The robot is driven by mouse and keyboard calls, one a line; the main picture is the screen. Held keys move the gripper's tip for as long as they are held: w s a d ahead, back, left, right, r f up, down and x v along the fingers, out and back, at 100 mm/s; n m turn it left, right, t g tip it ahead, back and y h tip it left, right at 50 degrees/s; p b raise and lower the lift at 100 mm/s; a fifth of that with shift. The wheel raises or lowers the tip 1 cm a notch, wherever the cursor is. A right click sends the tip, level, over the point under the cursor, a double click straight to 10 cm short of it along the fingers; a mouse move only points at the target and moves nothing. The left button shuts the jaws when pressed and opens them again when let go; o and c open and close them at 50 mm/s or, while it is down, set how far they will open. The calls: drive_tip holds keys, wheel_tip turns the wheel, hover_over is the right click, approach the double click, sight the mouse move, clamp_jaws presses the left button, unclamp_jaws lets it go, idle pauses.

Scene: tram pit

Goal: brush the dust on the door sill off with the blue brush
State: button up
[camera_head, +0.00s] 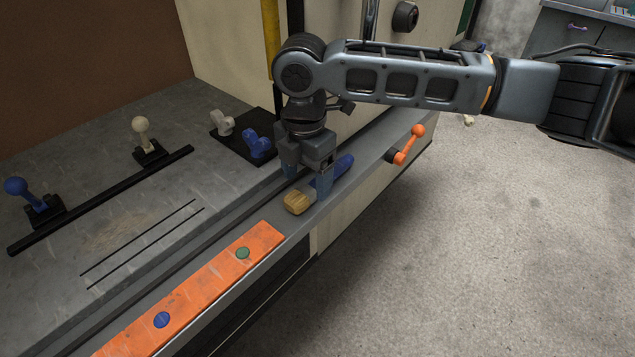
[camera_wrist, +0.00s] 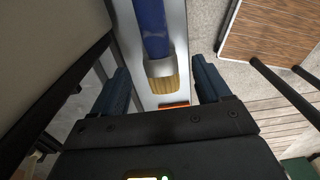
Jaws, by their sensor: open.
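The blue brush (camera_head: 343,166) lies on the narrow grey ledge, its tan bristles (camera_head: 299,201) toward the lower left. My gripper (camera_head: 308,186) is open and low over the brush, fingers pointing down and partly covering it. In the wrist view the blue handle (camera_wrist: 152,28), metal collar and bristles show between the two spread fingers (camera_wrist: 163,85), with gaps on both sides. A faint tan dust patch (camera_head: 122,230) lies on the grey sill surface (camera_head: 75,150), beside two thin black lines.
An orange strip (camera_head: 205,290) with a green and a blue button lies along the ledge. An orange-knobbed lever (camera_head: 410,145) sticks out at the right. Blue (camera_head: 38,200) and cream (camera_head: 146,138) knobbed levers stand by a black rail. A yellow post (camera_head: 271,40) rises behind my gripper.

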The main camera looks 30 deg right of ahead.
drive_tip(key=shift+f, duration=1.5)
drive_tip(key=shift+c, duration=0.2)
drive_tip(key=c, duration=1.1)
